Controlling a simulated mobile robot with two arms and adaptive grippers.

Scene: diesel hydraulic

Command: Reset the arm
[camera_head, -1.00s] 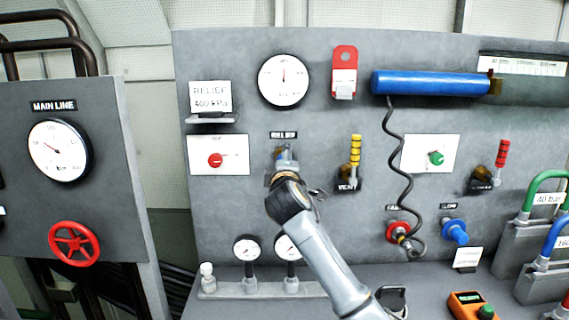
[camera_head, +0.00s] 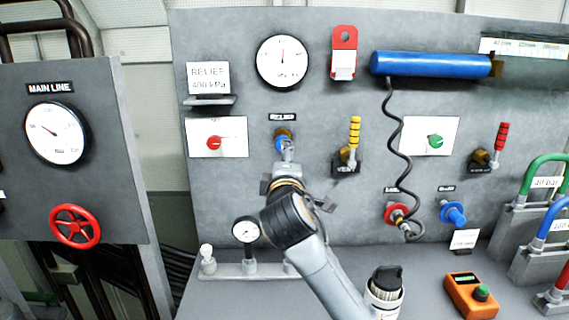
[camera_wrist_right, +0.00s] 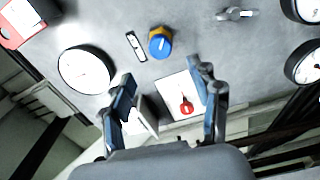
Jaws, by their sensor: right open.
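My right arm rises from the bottom of the head view to the panel. Its gripper (camera_head: 288,165) is open and appears empty, just below and in front of the blue relief knob (camera_head: 282,142) under a small black label. In the right wrist view the two fingers (camera_wrist_right: 164,84) are spread apart with nothing between them. The blue knob with its yellow-orange base (camera_wrist_right: 160,43) lies beyond the fingertips, apart from them. Part of the knob is hidden by the gripper in the head view. My left gripper is not in view.
A coiled black hose (camera_head: 402,165) hangs to the right. An orange box (camera_head: 471,295) lies on the bench.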

